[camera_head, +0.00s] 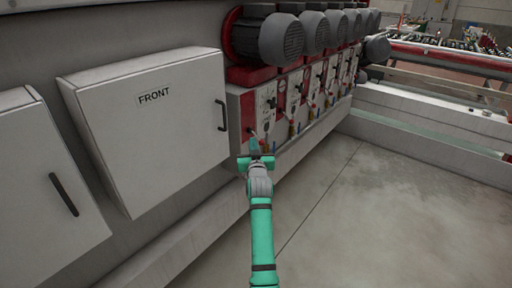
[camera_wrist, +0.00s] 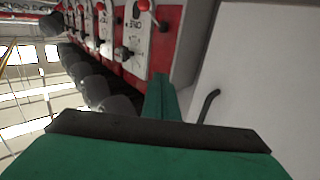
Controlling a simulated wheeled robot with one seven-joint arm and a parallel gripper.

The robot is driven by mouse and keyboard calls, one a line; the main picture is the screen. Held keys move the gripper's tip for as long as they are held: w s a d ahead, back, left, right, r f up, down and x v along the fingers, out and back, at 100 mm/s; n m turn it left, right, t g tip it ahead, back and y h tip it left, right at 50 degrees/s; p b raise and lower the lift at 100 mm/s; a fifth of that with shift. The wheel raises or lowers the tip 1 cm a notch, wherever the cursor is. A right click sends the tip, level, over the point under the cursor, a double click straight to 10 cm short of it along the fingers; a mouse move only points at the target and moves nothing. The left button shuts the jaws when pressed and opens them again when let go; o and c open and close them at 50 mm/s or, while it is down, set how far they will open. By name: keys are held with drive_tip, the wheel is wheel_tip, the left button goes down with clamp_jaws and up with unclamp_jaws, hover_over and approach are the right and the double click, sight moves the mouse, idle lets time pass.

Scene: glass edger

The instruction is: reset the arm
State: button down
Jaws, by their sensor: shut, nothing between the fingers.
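My green arm reaches forward from the bottom of the head view. My gripper (camera_head: 256,157) is at its far end, in front of the first red and white control panel (camera_head: 262,108), close to its lower part. I cannot tell whether it touches the panel. In the wrist view, the green finger part of my gripper (camera_wrist: 162,98) stands up in the middle and shows no object held. The gripper is shut and empty.
A grey cabinet marked FRONT (camera_head: 150,125) with a dark handle (camera_head: 221,115) stands left of the gripper. Several grey motors (camera_head: 281,38) sit above the row of panels. A low ledge (camera_head: 190,215) runs below. The concrete floor (camera_head: 380,220) at right is clear.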

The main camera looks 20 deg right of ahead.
drive_tip(key=s+a+f, duration=0.4)
drive_tip(key=s+f, duration=0.3)
drive_tip(key=f, duration=0.2)
drive_tip(key=s+a+f, duration=0.4)
drive_tip(key=s+f, duration=0.4)
drive_tip(key=f, duration=0.1)
drive_tip(key=s+a+f+g+y, duration=0.1)
drive_tip(key=s+a+f, duration=0.3)
drive_tip(key=s, duration=0.5)
drive_tip(key=s+a+f, duration=0.2)
drive_tip(key=s+f, duration=0.4)
drive_tip(key=s, duration=0.2)
drive_tip(key=s+a+f, duration=0.1)
drive_tip(key=s+a, duration=0.1)
drive_tip(key=s, duration=0.9)
drive_tip(key=s+a, duration=0.3)
drive_tip(key=s, duration=0.8)
drive_tip(key=s+r+n+y, duration=0.1)
drive_tip(key=s+r, duration=0.3)
drive_tip(key=s, duration=0.4)
drive_tip(key=s+a+r+g, duration=0.1)
drive_tip(key=s+r, duration=0.4)
drive_tip(key=s, duration=0.3)
drive_tip(key=shift+s+a+n+y, duration=0.25)
drive_tip(key=shift+s+n+y, duration=0.1)
drive_tip(key=shift+n+y, duration=0.05)
